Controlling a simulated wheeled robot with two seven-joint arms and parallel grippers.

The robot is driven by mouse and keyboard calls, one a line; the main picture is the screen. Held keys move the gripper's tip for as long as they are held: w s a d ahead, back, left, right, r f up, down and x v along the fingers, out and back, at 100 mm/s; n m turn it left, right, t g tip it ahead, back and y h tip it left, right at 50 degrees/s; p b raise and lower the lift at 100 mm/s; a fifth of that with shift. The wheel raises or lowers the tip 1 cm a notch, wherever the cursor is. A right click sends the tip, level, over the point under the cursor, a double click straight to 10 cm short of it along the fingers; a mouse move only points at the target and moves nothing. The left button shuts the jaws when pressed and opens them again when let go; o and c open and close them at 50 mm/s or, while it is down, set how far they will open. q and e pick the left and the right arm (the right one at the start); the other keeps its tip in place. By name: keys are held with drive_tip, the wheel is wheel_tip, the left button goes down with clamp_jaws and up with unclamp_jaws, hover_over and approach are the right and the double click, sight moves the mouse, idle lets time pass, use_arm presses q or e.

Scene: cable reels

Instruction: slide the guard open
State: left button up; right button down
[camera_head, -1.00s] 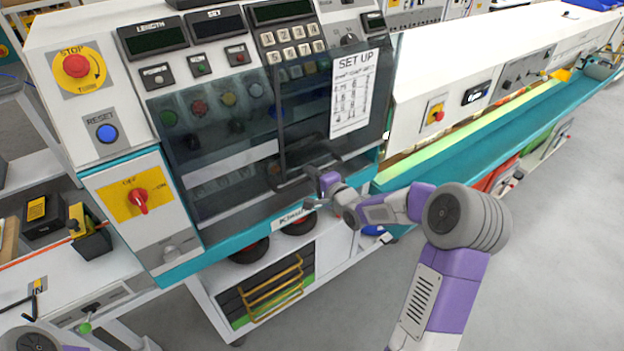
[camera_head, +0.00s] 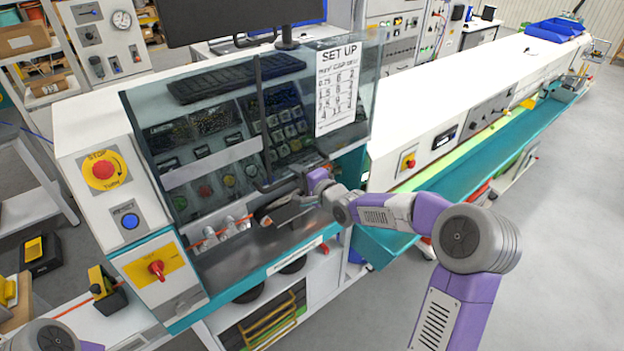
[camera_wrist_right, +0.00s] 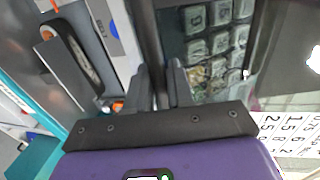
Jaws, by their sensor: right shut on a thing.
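The guard (camera_head: 368,75) is a large tinted see-through panel on the front of the cable machine, with a white SET UP sheet (camera_head: 337,88) on it. It stands raised, its top edge above the machine's top, with the space below it uncovered. Its dark bar handle (camera_head: 262,125) runs up the panel. My right gripper (camera_head: 293,183) is at the lower end of the handle, shut on it. In the right wrist view the dark handle bar (camera_wrist_right: 150,40) runs in between the fingers (camera_wrist_right: 161,82). My left gripper is out of view.
Below the guard, an orange cable (camera_head: 208,241) passes metal rollers over the bed. A red stop button (camera_head: 103,170), a blue reset button (camera_head: 130,221) and a red switch (camera_head: 157,268) sit at left. A monitor (camera_head: 235,18) stands behind. Grey floor (camera_head: 565,220) at right is clear.

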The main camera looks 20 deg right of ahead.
drive_tip(key=shift+r+p, duration=0.6)
drive_tip(key=shift+r, duration=0.75)
drive_tip(key=c, duration=1.1)
unclamp_jaws()
drive_tip(key=shift+c, duration=0.2)
drive_tip(key=v, duration=0.7)
drive_tip(key=shift+s, duration=0.25)
